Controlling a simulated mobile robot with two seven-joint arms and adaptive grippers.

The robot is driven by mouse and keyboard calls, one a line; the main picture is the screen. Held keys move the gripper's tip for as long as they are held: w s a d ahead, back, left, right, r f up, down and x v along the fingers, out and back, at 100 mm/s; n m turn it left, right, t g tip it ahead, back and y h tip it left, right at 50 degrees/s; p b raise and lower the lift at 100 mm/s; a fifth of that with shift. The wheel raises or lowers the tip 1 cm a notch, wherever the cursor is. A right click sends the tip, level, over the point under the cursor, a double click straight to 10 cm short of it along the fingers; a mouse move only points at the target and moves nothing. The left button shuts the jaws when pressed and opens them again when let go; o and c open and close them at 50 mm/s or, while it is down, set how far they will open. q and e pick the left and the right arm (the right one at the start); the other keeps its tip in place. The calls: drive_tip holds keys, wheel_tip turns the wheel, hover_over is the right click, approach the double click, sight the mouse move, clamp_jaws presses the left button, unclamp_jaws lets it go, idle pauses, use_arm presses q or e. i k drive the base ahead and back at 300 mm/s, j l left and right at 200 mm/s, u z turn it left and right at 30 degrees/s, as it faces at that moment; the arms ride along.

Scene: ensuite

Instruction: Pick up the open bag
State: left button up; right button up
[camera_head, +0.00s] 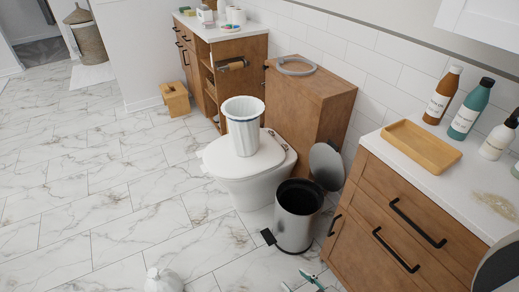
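The open bag (243,133) is a translucent white liner with a wide round mouth. It stands upright on the closed white toilet lid (263,164). My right gripper (299,282) shows only as pale and teal fingertips at the bottom edge. The fingertips are apart with nothing visible between them. They are below and to the right of the bag in the picture and do not touch it. The rest of this gripper is cut off. My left gripper is not in view.
A black-lined pedal bin (294,232) stands open beside the toilet. A white, apparently tied bag (163,281) lies on the floor at the bottom edge. A wooden cabinet (386,222) with a tray (421,146) and bottles is at right. The marble floor at left is clear.

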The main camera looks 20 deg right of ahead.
sight(242, 112)
drive_tip(key=u, duration=0.3)
drive_tip(key=i+j+u, duration=0.1)
drive_tip(key=j+u, duration=0.2)
drive_tip(key=i+j+u, duration=0.1)
drive_tip(key=j+u, duration=0.2)
drive_tip(key=j, duration=0.2)
drive_tip(key=i+j+u, duration=0.15)
drive_tip(key=j+u, duration=0.15)
drive_tip(key=i+j+u, duration=0.65)
drive_tip(key=i+j, duration=0.45)
drive_tip(key=i+l+z, duration=0.1)
drive_tip(key=i+z, duration=0.7)
drive_tip(key=i+j+z, duration=0.1)
drive_tip(key=i+z, duration=0.15)
drive_tip(key=z, duration=0.15)
drive_tip(key=i+z, duration=0.45)
drive_tip(key=i, duration=0.2)
drive_tip(key=i+j+z, duration=0.1)
drive_tip(key=i+z, duration=0.35)
drive_tip(key=i, duration=0.15)
drive_tip(key=i+l+z, duration=0.1)
drive_tip(key=i+z, duration=0.2)
drive_tip(key=z, duration=0.15)
drive_tip(key=i+z, duration=0.3)
drive_tip(key=z, duration=0.15)
drive_tip(key=i+j+z, duration=0.1)
drive_tip(key=i+z, duration=0.15)
drive_tip(key=z, duration=0.2)
